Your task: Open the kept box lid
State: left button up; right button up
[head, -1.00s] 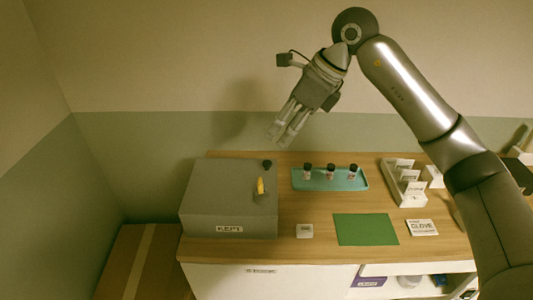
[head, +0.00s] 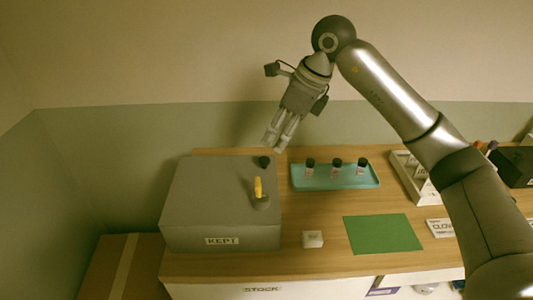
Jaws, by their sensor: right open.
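The grey kept box (head: 222,238) stands at the left end of the wooden counter with its lid (head: 215,190) closed. A "KEPT" label is on its front. My left gripper is not in view.
A teal tray (head: 300,184) with three dark-capped bottles stands right of the box. A small white block (head: 313,239) and a green mat (head: 383,234) lie in front. A white card rack (head: 408,180) and a black box (head: 512,166) are farther right.

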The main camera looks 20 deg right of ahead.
aim_at(264, 159)
jog(key=p+x, duration=0.1)
jog(key=x, duration=0.6)
jog(key=shift+a+p, duration=0.1)
jog(key=shift+p, duration=0.2)
jog(key=shift+a+f, duration=0.1)
jog(key=shift+f, duration=0.35)
jog(key=shift+w, duration=0.1)
grip_shut()
